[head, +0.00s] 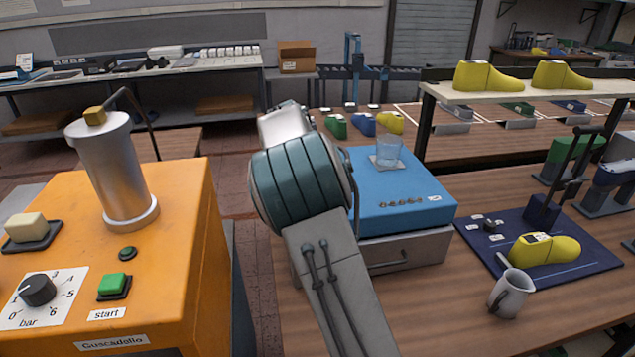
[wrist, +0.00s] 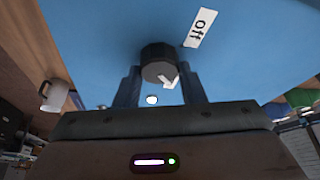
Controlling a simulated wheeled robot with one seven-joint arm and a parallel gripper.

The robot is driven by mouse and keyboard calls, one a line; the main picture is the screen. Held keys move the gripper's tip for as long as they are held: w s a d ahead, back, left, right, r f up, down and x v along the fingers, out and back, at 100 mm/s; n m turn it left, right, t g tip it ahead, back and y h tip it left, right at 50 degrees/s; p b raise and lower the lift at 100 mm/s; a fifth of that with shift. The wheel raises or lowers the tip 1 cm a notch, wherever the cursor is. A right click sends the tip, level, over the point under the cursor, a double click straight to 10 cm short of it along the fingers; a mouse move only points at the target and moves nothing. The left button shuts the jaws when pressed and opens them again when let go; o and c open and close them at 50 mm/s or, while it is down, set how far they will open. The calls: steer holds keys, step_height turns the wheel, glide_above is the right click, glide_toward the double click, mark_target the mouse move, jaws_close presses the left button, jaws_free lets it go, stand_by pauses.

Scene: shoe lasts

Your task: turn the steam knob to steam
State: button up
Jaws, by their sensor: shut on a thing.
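In the wrist view a dark round steam knob (wrist: 158,52) stands on a blue surface (wrist: 100,35). The two fingers of my gripper (wrist: 160,76) are on either side of the knob and shut on it. A white mark (wrist: 172,82) shows at the knob's near edge, partly cut off, so I cannot tell exactly where it points. A white label reading "off" (wrist: 199,27) lies up and right of the knob. No "steam" label is readable. In the head view the knob and gripper are hidden behind my arm, beside the blue-topped unit (head: 430,213).
A glass (head: 388,150) and a row of small brass parts stand on the blue-topped unit. An orange machine (head: 185,230) is at left.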

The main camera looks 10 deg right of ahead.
stand_by(0.5)
steer(key=o, duration=1)
steer(key=shift+r, duration=0.1)
steer(key=v, duration=1.3)
steer(key=shift+a+r+b, duration=0.1)
steer(key=shift+r+b, duration=0.2)
steer(key=shift+r, duration=0.05)
steer(key=s+d+f+n+y, duration=0.1)
steer(key=s+d+n+y, duration=0.15)
steer(key=s, duration=0.45)
steer(key=s+d+f+n+y, duration=0.1)
steer(key=s+d+n, duration=0.3)
steer(key=s, duration=0.4)
steer(key=s+f+n, duration=0.2)
steer(key=s+f, duration=0.1)
steer(key=s, duration=0.4)
steer(key=s+a+f+n+t, duration=0.1)
steer(key=s+f+n, duration=0.2)
steer(key=s, duration=0.3)
steer(key=s+f+n+y, duration=0.1)
steer(key=s+f+n, duration=0.2)
steer(key=s, duration=0.4)
steer(key=shift+s+a+f+t, duration=0.25)
steer(key=shift+s+f+t, duration=0.05)
steer(key=shift+f+t, duration=0.1)
